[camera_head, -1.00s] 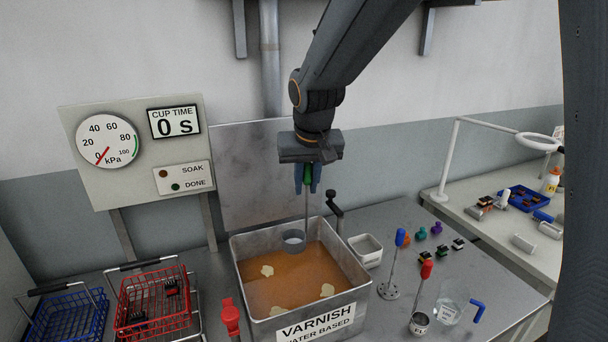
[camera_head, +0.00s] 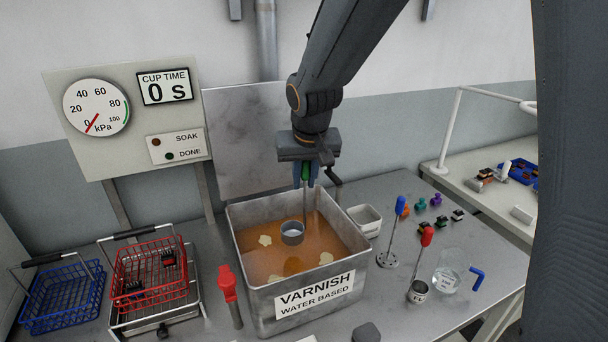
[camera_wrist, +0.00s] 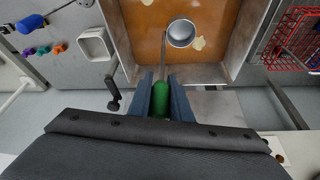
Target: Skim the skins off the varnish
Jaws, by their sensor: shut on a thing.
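My gripper (camera_head: 306,173) is shut on the green handle (camera_wrist: 160,100) of a ladle and points down over the varnish tank. The ladle's round grey cup (camera_head: 292,232) is over the orange-brown varnish (camera_head: 318,236) inside the tank; whether it touches the surface I cannot tell. The cup also shows in the wrist view (camera_wrist: 181,33). Pale skins float on the varnish: one at the left (camera_head: 265,240), one at the right (camera_head: 326,258) and one near the front (camera_head: 276,278). The steel tank (camera_head: 262,306) is labelled VARNISH WATER BASED.
A small white tub (camera_head: 366,219) stands right of the tank. A blue-handled tool (camera_head: 400,207), a red-handled cup (camera_head: 427,237) and a glass jug (camera_head: 447,275) stand farther right. Red (camera_head: 150,290) and blue (camera_head: 62,298) wire baskets and a red-handled tool (camera_head: 227,284) are at the left.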

